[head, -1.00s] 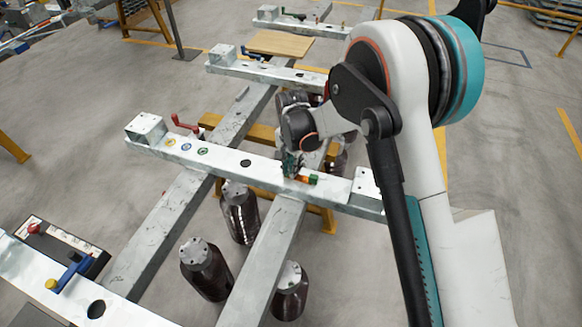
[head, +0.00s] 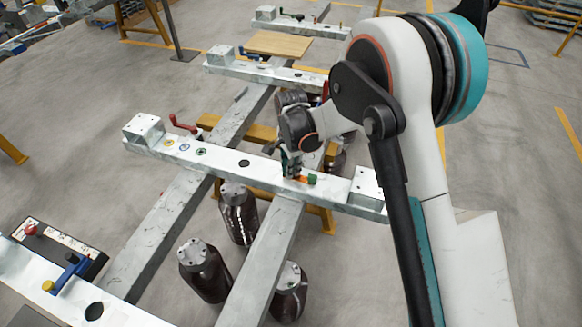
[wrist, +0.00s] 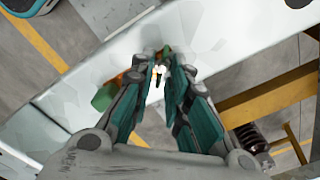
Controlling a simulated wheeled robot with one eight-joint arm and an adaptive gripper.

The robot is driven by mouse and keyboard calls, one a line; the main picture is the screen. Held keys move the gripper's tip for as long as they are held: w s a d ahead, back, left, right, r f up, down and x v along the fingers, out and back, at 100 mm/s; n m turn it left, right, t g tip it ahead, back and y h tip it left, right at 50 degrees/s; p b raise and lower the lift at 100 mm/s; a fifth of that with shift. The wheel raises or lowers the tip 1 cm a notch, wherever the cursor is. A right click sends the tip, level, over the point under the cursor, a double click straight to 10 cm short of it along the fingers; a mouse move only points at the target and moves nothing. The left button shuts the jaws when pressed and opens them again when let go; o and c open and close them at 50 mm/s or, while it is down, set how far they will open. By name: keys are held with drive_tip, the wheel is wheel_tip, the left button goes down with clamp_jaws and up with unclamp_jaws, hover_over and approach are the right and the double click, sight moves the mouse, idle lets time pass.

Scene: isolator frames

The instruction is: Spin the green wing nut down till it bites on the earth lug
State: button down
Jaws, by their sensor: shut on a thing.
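My gripper (head: 291,166) points down at the top of a pale metal crossbeam (head: 222,160), right of its middle. In the wrist view my gripper (wrist: 161,72) has its teal-padded fingers close together at the tips. They are shut on the green wing nut, which the fingers hide almost wholly. A small bright spot shows between the tips. The orange-copper earth lug (head: 302,179) lies on the beam right beside the fingertips, with a green piece (head: 312,180) at its outer end. In the wrist view the green piece (wrist: 104,97) is left of the fingers. I cannot tell whether nut and lug touch.
A red crank handle (head: 184,126) and several coloured rings (head: 185,147) sit on the beam's left part. A metal block (head: 366,186) stands at its right end. Dark cylinders (head: 238,213) stand below. A nearer beam carries a blue-handled clamp (head: 69,271).

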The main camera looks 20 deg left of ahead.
drive_tip(key=c, duration=1.7)
unclamp_jaws()
wheel_tip(320, 180, up, 12)
drive_tip(key=shift+r, duration=0.1)
